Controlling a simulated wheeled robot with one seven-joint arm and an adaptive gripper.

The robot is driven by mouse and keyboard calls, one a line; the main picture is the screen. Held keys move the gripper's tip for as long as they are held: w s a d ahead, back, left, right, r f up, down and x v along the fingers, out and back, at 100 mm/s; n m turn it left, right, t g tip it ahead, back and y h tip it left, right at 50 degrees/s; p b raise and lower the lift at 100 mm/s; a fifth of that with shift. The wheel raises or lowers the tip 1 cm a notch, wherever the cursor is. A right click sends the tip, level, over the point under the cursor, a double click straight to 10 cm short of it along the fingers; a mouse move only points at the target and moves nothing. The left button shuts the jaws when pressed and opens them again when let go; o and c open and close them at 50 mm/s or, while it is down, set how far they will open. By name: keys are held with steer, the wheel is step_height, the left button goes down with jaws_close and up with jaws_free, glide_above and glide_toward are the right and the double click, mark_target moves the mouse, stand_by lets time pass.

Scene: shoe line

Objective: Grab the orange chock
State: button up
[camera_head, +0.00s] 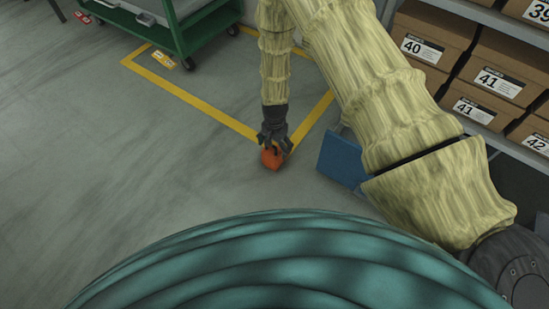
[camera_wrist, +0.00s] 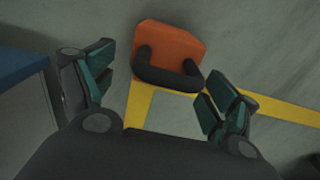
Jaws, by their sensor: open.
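The orange chock (camera_head: 271,158) lies on the grey floor near a corner of the yellow floor marking. In the wrist view the chock (camera_wrist: 170,47) shows a dark curved handle (camera_wrist: 165,78) on its side nearest me. My gripper (camera_head: 274,142) is right above the chock in the head view and hides part of it. In the wrist view my gripper (camera_wrist: 150,92) is open, with one finger on each side of the handle's line. The fingers look apart from the chock, and nothing is held.
A blue box-like object (camera_head: 341,160) stands just right of the chock. A shelf with shoe boxes (camera_head: 487,78) is at the right. A green cart (camera_head: 185,35) stands at the back left. The floor (camera_head: 100,170) to the left is clear.

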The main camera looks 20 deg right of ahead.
step_height(320, 180, down, 2)
steer(key=shift+f+b, duration=0.2)
steer(key=shift+b, duration=0.2)
steer(key=shift+r, duration=0.1)
steer(key=c, duration=1.9)
